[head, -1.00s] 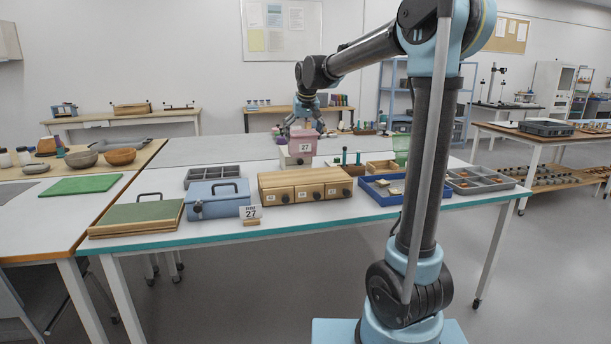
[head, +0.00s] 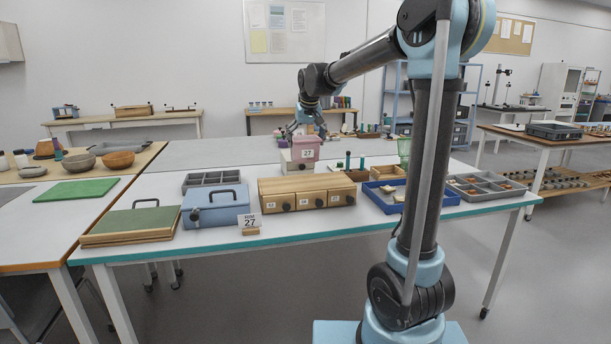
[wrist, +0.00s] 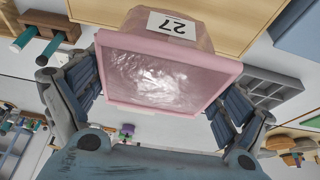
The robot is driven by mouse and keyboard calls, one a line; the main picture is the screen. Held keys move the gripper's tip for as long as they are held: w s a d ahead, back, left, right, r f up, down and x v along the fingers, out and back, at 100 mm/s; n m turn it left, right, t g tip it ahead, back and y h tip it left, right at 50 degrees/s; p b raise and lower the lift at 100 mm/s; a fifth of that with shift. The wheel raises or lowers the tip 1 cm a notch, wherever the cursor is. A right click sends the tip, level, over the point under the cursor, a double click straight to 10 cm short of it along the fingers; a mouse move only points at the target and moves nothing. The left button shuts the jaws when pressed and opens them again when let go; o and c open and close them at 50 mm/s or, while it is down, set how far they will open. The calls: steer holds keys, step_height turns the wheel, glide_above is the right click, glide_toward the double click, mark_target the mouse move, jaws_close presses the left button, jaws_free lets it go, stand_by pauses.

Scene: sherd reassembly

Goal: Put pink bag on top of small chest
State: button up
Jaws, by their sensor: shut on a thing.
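The pink bag (head: 306,151) is a boxy pink thing with a white label reading 27. My gripper (head: 306,132) is over it from above. In the wrist view the bag (wrist: 175,65) lies between the two fingers, and my gripper (wrist: 160,100) is shut on it. The small chest, a wooden one with three labelled drawers and dark knobs (head: 305,193), stands in front of the bag on the white table. Its light wood top also shows in the wrist view (wrist: 240,22). Whether the bag's bottom touches anything is hidden.
A pale box (head: 286,163) stands behind the chest, beside and below the bag. A blue case (head: 215,208) and a grey divided tray (head: 211,180) are left of the chest. A blue tray (head: 434,197) and green-topped pegs (head: 348,161) are to its right. The chest's top looks clear.

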mark_target(305, 161)
steer(key=shift+f, duration=4.15)
steer(key=shift+f, duration=0.1)
steer(key=o, duration=1.1)
steer(key=shift+c, duration=0.2)
steer(key=v, duration=1.2)
steer(key=shift+s, duration=0.1)
steer(key=s+d+f+m, duration=0.1)
steer(key=s+d+f, duration=0.4)
steer(key=s+d, duration=0.3)
steer(key=s+d+f+g+h, duration=0.1)
steer(key=s+d+f, duration=0.4)
steer(key=s, duration=0.5)
steer(key=s+d+f+m, duration=0.1)
steer(key=s+d+f, duration=0.4)
steer(key=s+d, duration=0.3)
steer(key=s+d+f+m+g, duration=0.1)
steer(key=s+d+f, duration=0.1)
steer(key=s+f, duration=0.8)
steer(key=shift+s, duration=0.35)
